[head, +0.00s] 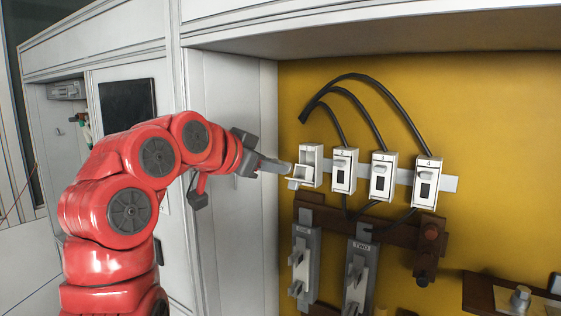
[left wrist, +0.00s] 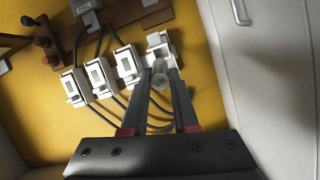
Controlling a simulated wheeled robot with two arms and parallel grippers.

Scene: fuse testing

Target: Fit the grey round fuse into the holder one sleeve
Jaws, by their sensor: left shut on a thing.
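My left gripper (head: 286,167) reaches in from the left to the leftmost white holder (head: 311,163), and also shows in the left wrist view (left wrist: 163,92). Its long grey fingers are shut on a pale grey round fuse (left wrist: 160,82). The fuse is held near the fingertips, at the front of that holder (left wrist: 160,42). The holder's white sleeve (head: 301,173) is tilted out and open. The fuse is too small to make out in the head view. I cannot tell whether it touches the sleeve. My right gripper is not in view.
Several white holders stand in a row on a grey rail, with shut fronts on the others, such as the second (head: 344,170). Black cables (head: 384,102) loop above them. Grey clip blocks (head: 359,275) hang below on a brown board (head: 382,229). A white cabinet wall (head: 240,95) is close on the left.

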